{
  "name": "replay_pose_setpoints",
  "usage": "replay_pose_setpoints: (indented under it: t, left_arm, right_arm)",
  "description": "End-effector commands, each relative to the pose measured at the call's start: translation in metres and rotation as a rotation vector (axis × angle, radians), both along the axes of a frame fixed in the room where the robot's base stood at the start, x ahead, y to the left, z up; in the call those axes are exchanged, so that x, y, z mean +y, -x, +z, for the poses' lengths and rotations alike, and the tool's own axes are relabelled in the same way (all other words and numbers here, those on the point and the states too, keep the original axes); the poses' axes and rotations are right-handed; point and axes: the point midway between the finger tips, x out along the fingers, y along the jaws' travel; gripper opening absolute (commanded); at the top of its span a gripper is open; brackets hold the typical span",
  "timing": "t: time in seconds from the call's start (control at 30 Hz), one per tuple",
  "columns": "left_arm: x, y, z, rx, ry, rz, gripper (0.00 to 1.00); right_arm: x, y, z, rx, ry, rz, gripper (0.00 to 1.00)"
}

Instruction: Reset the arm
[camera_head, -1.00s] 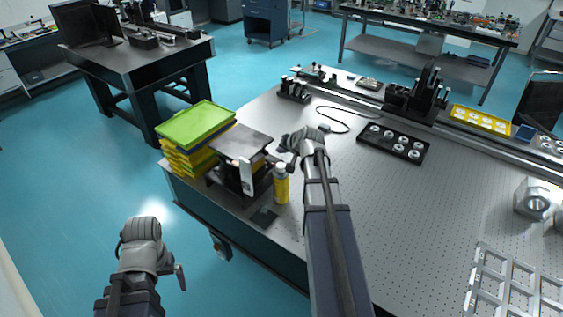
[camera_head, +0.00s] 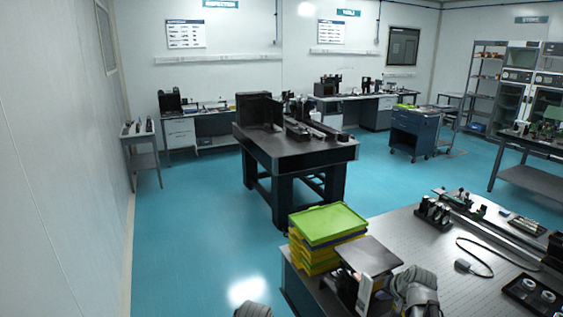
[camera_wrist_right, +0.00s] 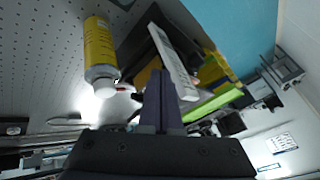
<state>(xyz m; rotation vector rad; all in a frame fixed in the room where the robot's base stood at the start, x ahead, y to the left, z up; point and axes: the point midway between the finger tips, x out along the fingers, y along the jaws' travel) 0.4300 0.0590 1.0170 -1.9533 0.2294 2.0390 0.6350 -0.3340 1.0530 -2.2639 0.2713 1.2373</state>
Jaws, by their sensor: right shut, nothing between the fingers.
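My right gripper shows in the right wrist view (camera_wrist_right: 160,100) as dark fingers closed together, with nothing held between them. In the head view the grey wrist of my right arm (camera_head: 415,288) is at the bottom right, over the near edge of the optical table, beside a stand with a dark flat top (camera_head: 370,256). Its fingers are hard to make out there. Only the rounded top of my left arm (camera_head: 252,310) shows at the bottom edge; its gripper is out of the picture.
Stacked green and yellow trays (camera_head: 325,225) stand on the optical table (camera_head: 480,285) left of the stand. A yellow bottle with a white cap (camera_wrist_right: 98,50) is close to the right gripper in the wrist view. Open blue floor (camera_head: 190,235) lies left of the table.

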Motion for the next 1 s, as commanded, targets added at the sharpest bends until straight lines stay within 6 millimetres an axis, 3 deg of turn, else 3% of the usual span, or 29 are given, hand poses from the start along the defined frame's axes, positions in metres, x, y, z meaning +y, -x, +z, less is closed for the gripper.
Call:
replay_pose_setpoints:
  t: [0.03, 0.1, 0.2, 0.33, 0.37, 0.5, 0.7, 1.0]
  left_arm:
    - [0.0, 0.0, 0.0, 0.0, 0.0, 0.0, 1.0]
    - [0.0, 0.0, 0.0, 0.0, 0.0, 0.0, 1.0]
    - [0.0, 0.0, 0.0, 0.0, 0.0, 0.0, 1.0]
    - [0.0, 0.0, 0.0, 0.0, 0.0, 0.0, 1.0]
    - [0.0, 0.0, -0.005, 0.0, 0.0, 0.0, 1.0]
    - [0.0, 0.0, -0.011, 0.0, 0.0, 0.0, 1.0]
    - [0.0, 0.0, -0.015, 0.0, 0.0, 0.001, 1.0]
    - [0.0, 0.0, -0.016, 0.0, 0.0, 0.001, 1.0]
  right_arm:
    - [0.041, 0.021, -0.009, 0.069, 0.029, 0.095, 0.0]
    - [0.083, 0.05, -0.02, 0.174, 0.08, 0.214, 0.0]
    - [0.131, 0.096, -0.031, 0.322, 0.163, 0.377, 0.0]
    - [0.173, 0.161, -0.038, 0.505, 0.285, 0.563, 0.0]
    - [0.186, 0.158, -0.043, 0.507, 0.294, 0.592, 0.0]
    - [0.231, 0.178, -0.049, 0.545, 0.355, 0.715, 0.0]
    - [0.266, 0.2, -0.052, 0.579, 0.416, 0.817, 0.0]
    - [0.273, 0.206, -0.052, 0.588, 0.432, 0.841, 0.0]
